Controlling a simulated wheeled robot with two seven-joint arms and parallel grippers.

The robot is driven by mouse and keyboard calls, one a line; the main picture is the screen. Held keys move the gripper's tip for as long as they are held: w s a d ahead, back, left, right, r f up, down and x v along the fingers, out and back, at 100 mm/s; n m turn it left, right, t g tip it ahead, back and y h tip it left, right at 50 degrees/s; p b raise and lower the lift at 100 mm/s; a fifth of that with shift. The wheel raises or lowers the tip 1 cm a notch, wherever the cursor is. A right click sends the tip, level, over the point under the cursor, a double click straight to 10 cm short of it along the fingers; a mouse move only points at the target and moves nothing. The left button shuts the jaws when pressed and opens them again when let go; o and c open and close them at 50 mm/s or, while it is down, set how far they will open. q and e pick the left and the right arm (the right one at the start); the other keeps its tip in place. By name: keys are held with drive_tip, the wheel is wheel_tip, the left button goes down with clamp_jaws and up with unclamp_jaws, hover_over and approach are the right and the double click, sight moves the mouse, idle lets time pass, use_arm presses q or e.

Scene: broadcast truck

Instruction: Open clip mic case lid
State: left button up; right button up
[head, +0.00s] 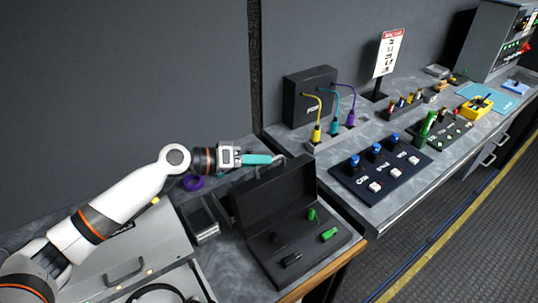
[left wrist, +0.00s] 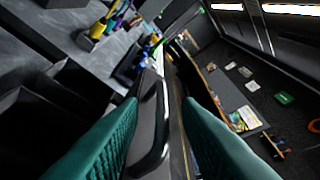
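The black clip mic case (head: 257,262) stands on the grey counter in the head view. Its lid (head: 275,196) is raised and stands up at the back, with the inside showing. Green and black clip mics (head: 328,235) sit in the base. My left gripper (head: 273,159) is at the lid's top edge, beside a small grey handle (head: 281,158). In the left wrist view its teal fingers (left wrist: 162,100) are apart, with a dark bar with a pale edge (left wrist: 153,125) between them; no contact with either finger is clear. My right gripper is not in view.
A dark open-topped box (head: 203,222) and a purple ring (head: 193,183) lie left of the case. A grey case with a handle (head: 125,270) is at lower left. The button panel (head: 380,168) and coloured cables (head: 335,125) stand to the right.

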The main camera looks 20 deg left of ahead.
use_arm(q)
drive_tip(key=shift+p+x, duration=0.3)
drive_tip(key=shift+x, duration=1.25)
clamp_jaws()
